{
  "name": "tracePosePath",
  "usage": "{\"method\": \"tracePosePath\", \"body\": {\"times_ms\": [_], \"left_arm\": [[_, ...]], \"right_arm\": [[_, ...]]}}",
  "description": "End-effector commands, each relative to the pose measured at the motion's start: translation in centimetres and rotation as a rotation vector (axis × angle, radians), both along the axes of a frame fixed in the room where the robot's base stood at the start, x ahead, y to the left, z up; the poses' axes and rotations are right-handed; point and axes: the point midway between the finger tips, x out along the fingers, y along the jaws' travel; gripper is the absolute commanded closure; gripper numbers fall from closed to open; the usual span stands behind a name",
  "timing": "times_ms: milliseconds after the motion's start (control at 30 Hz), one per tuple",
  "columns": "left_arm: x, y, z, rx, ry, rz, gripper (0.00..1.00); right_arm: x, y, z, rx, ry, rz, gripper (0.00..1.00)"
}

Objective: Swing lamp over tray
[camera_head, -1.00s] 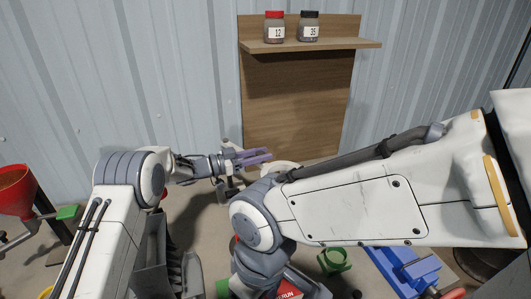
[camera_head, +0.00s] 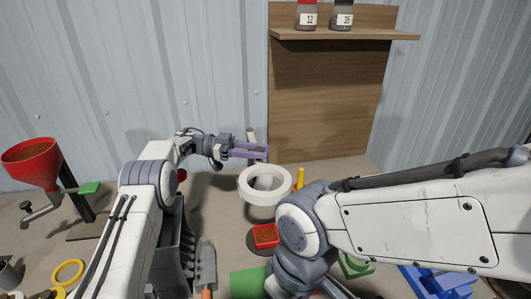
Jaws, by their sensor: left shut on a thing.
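The lamp is a white ring-shaped head (camera_head: 264,197) in the middle of the camera_head view, held up over the bench. My left gripper (camera_head: 254,151) reaches in from the left, just behind the ring. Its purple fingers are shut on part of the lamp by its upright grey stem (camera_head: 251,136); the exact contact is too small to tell. A small red tray (camera_head: 253,244) with brown grains lies below and in front of the ring, seen clear of it. My right arm covers the bench right of the tray, and its gripper is out of view.
A red hopper (camera_head: 32,165) with a crank stands at the left. A grey slotted rack (camera_head: 204,265) and a green piece (camera_head: 248,284) lie near the tray. A blue vise-like tool (camera_head: 440,282) is at lower right. Two numbered jars stand on the back shelf (camera_head: 345,35).

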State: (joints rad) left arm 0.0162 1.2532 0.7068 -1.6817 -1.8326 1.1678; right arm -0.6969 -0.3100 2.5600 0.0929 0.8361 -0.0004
Motion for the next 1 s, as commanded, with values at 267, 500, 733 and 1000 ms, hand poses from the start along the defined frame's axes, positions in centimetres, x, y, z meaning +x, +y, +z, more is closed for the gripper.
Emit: {"method": "tracePosePath", "body": {"times_ms": [267, 500, 733, 1000], "left_arm": [[-0.1, 0.4, 0.2, -0.004, -0.002, -0.004, 1.0], [-0.1, 0.3, 0.2, -0.002, -0.001, -0.003, 0.33], [0.0, 0.2, 0.1, -0.001, -0.002, -0.003, 0.33], [0.4, 4.8, 0.0, -0.002, -0.003, 0.015, 0.33]], "right_arm": [[0.0, 0.0, 0.0, 0.0, 0.0, 0.0, 0.0], [0.0, 0.0, 0.0, 0.0, 0.0, 0.0, 0.0], [0.0, 0.0, 0.0, 0.0, 0.0, 0.0, 0.0], [0.0, 0.0, -0.3, 0.0, 0.0, 0.0, 0.0]]}}
